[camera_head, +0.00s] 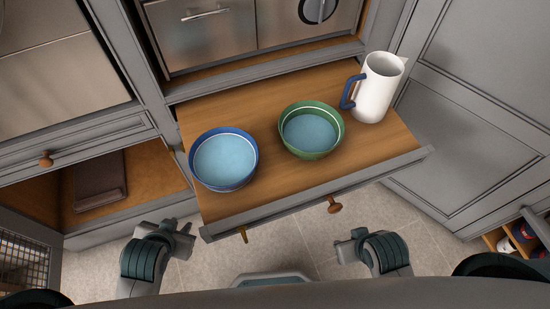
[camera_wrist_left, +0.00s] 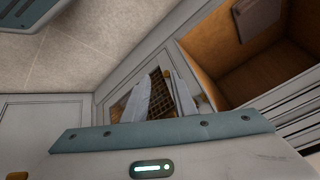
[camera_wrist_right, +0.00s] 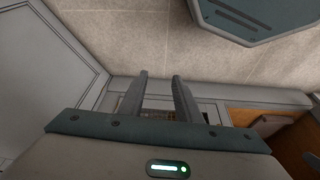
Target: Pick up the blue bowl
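The blue bowl (camera_head: 225,159) stands upright at the left side of a pulled-out wooden drawer (camera_head: 265,198) in the head view. Its outside is dark blue with a pale rim line, and its inside is light blue. My left gripper (camera_head: 172,232) is below and left of the bowl, outside the drawer and apart from it. In the left wrist view its two fingers (camera_wrist_left: 160,95) are spread with nothing between them. My right gripper (camera_head: 348,246) is in front of the drawer, lower right of the bowl. In the right wrist view its fingers (camera_wrist_right: 160,97) are spread and empty.
A green bowl (camera_head: 311,130) stands right of the blue bowl, with a small gap. A white jug (camera_head: 378,90) with a blue handle stands at the drawer's back right. A wooden knob (camera_head: 334,204) sticks out in front. An open compartment at left holds a brown object (camera_head: 100,181).

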